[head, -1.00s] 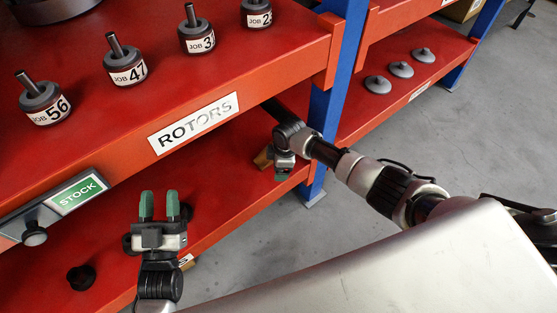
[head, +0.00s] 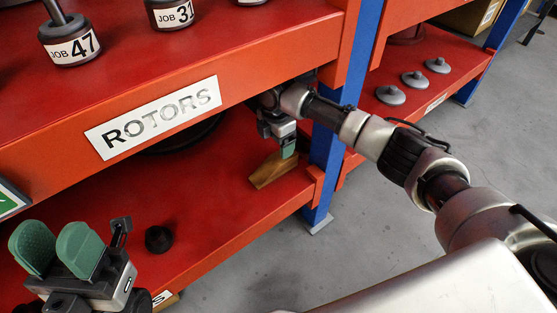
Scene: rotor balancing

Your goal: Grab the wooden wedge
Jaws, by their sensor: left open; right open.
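The wooden wedge (head: 268,172) lies on the lower red shelf near its right end, close to the blue post. My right gripper (head: 288,150) reaches in under the upper shelf, with its green fingertip at the wedge's upper right end. Whether the finger touches the wedge, and where the other finger is, I cannot tell. The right gripper is open. My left gripper (head: 57,248) is at the lower left, open and empty, with its green pads apart and pointing up.
The upper shelf's front edge with the ROTORS label (head: 155,118) overhangs the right gripper. A blue post (head: 328,160) stands right of the wedge. A small black knob-like piece (head: 158,239) sits on the lower shelf. Grey discs (head: 413,79) lie on the right-hand shelf.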

